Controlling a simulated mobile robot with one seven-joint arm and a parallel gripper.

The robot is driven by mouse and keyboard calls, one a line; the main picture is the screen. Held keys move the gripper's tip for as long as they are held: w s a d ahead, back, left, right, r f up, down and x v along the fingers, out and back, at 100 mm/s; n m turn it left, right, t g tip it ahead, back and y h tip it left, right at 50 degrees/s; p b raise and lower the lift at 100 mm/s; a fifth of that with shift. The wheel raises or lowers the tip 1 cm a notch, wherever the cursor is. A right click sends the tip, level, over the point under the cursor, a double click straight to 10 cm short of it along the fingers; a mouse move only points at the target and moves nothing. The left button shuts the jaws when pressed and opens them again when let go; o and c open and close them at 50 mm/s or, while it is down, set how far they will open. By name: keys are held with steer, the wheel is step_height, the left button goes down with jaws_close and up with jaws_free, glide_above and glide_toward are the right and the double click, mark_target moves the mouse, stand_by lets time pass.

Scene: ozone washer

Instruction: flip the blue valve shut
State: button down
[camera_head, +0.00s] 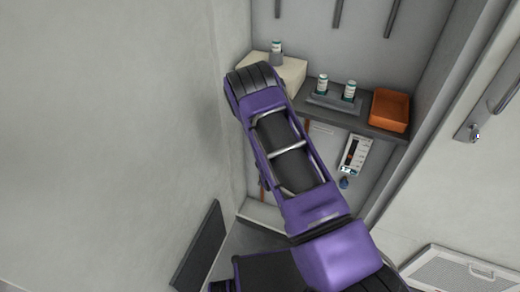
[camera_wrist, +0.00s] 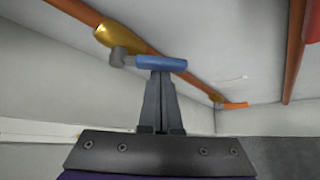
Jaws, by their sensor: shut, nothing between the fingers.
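The blue valve handle (camera_wrist: 162,63) shows in the wrist view, upper middle. It is a short bar lying roughly level in the picture, with a grey stem (camera_wrist: 120,57) at its left end. A brass valve body (camera_wrist: 117,38) sits behind it on a copper pipe. My gripper (camera_wrist: 159,74) is shut and empty, its fingertips right at the lower edge of the blue handle. I cannot tell whether they touch it. In the head view my arm hides the gripper and the blue valve.
In the head view, a shelf (camera_head: 375,126) holds small vials (camera_head: 322,84) in a rack and an orange bin (camera_head: 390,110). A flow meter (camera_head: 355,155) hangs below it. Walls close in on both sides. Another copper pipe (camera_wrist: 294,50) runs at right in the wrist view.

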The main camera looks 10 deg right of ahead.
steer(key=r+n+g+h, duration=0.1)
steer(key=d+r+n+g+h, duration=0.1)
steer(key=h, duration=0.1)
steer(key=s+d+r+n+g+h, duration=0.1)
steer(key=n+g, duration=0.1)
steer(key=shift+s+r+h, duration=0.1)
steer(key=shift+r+h, duration=0.15)
steer(key=shift+h, duration=0.05)
steer(key=shift+r, duration=0.1)
stand_by(0.8)
steer(key=s+a+r, duration=0.2)
steer(key=s+a, duration=0.2)
steer(key=s, duration=0.2)
steer(key=shift+s+a+b, duration=0.25)
steer(key=shift+s+b, duration=0.05)
steer(key=shift+b, duration=0.1)
stand_by(0.5)
